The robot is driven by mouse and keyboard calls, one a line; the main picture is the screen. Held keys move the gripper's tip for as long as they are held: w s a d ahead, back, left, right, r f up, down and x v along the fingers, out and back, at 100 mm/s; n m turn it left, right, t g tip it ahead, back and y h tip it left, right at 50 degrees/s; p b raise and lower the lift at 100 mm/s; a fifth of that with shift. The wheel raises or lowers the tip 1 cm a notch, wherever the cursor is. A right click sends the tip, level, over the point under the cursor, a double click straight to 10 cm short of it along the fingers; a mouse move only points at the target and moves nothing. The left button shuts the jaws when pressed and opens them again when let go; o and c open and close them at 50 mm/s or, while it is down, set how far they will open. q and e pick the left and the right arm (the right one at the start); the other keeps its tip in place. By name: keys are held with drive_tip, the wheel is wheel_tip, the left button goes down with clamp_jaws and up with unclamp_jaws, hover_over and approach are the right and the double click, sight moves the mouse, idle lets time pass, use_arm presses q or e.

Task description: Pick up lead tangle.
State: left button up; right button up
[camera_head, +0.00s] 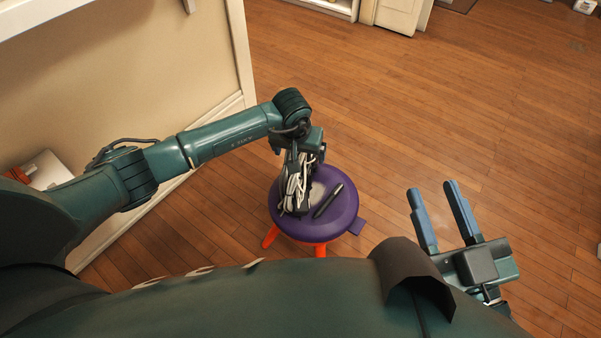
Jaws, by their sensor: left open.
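The lead tangle (296,193), a bundle of white and dark cable, is on the left part of the purple stool seat (337,222). My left gripper (304,160) points down at the tangle from above, its fingers partly hidden by its own body. It is open, and I cannot tell whether the fingers touch the cable. My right gripper (432,188) is open and empty at the lower right, with its two blue fingers apart, away from the stool.
A black pen-like object (328,201) lies on the stool right of the tangle. The stool has orange legs (271,235). A beige wall panel (130,80) stands at the left. The wooden floor (420,110) is clear beyond and right of the stool.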

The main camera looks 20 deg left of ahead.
use_arm(q)
drive_tip(key=b+x, duration=0.1)
drive_tip(key=x, duration=0.2)
drive_tip(key=shift+d, duration=0.1)
use_arm(e)
drive_tip(key=shift+w+d+r+n+t+y, duration=0.1)
drive_tip(key=shift+w+r+n+t+y, duration=0.2)
drive_tip(key=shift+r, duration=0.3)
drive_tip(key=shift+w+d+r+n+t+y, duration=0.1)
drive_tip(key=shift+w+r+n+t+y, duration=0.1)
drive_tip(key=shift+r+n+y, duration=0.3)
use_arm(q)
drive_tip(key=shift+c, duration=0.3)
use_arm(e)
drive_tip(key=shift+r, duration=0.1)
